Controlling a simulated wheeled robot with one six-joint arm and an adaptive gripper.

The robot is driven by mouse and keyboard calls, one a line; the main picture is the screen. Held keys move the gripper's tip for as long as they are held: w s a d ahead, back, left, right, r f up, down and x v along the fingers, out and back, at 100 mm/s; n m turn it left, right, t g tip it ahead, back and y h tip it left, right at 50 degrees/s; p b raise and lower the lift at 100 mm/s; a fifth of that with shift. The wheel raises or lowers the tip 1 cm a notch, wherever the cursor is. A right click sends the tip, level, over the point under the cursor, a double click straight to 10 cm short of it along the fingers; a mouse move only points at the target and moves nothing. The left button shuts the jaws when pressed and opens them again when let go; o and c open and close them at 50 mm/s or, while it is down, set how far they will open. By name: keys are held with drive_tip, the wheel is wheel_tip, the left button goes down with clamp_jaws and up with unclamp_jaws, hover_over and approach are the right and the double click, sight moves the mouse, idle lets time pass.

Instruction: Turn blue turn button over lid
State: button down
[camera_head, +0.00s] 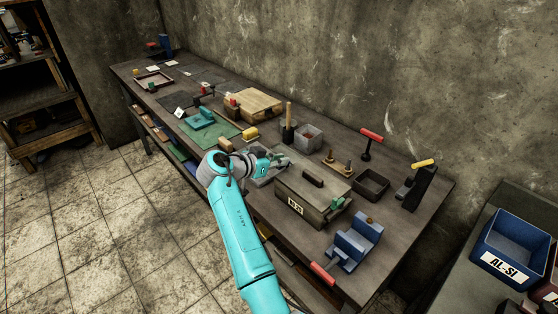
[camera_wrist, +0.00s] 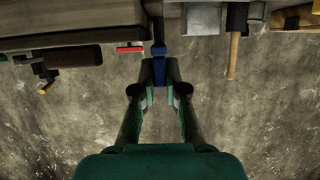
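The grey box labelled AL-SI stands on the workbench, closed by a flat lid (camera_head: 300,187) with a dark handle (camera_head: 313,180); the handle also shows in the wrist view (camera_wrist: 66,57). A green turn button (camera_head: 338,203) is at the box's right end. My gripper (camera_head: 277,161) is at the box's left end. In the wrist view, the blue turn button (camera_wrist: 160,72) is between my fingertips (camera_wrist: 160,80), which appear to touch it on both sides. In the head view I cannot make out the blue button behind my gripper.
A pot with an upright wooden handle (camera_head: 289,115) and a grey square container (camera_head: 308,137) stand behind my gripper. A red-handled tool (camera_head: 371,135) stands near the wall.

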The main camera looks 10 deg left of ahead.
sight(291, 172)
drive_tip(key=shift+s+d+n+y, duration=0.1)
drive_tip(key=shift+n+y, duration=0.2)
drive_tip(key=shift+y, duration=0.1)
drive_tip(key=shift+s+d+n+t+y, duration=0.15)
drive_tip(key=shift+d+n+t+y, duration=0.2)
drive_tip(key=shift+n+t+y, duration=0.35)
drive_tip(key=n+y, duration=0.2)
drive_tip(key=d+n+t+y, duration=0.1)
drive_tip(key=n+y, duration=0.1)
drive_tip(key=shift+s+d, duration=0.1)
drive_tip(key=shift+s, duration=0.05)
drive_tip(key=n+y, duration=0.2)
drive_tip(key=d+n+y, duration=0.1)
drive_tip(key=y, duration=0.1)
drive_tip(key=shift+d+n+y, duration=0.1)
drive_tip(key=shift+n+y, duration=0.3)
drive_tip(key=shift+d+n+g+y, duration=0.2)
drive_tip(key=shift+n+g+y, duration=0.1)
drive_tip(key=shift+n+y, duration=0.75)
drive_tip(key=shift+y, duration=0.25)
drive_tip(key=c, duration=1.2)
unclamp_jaws()
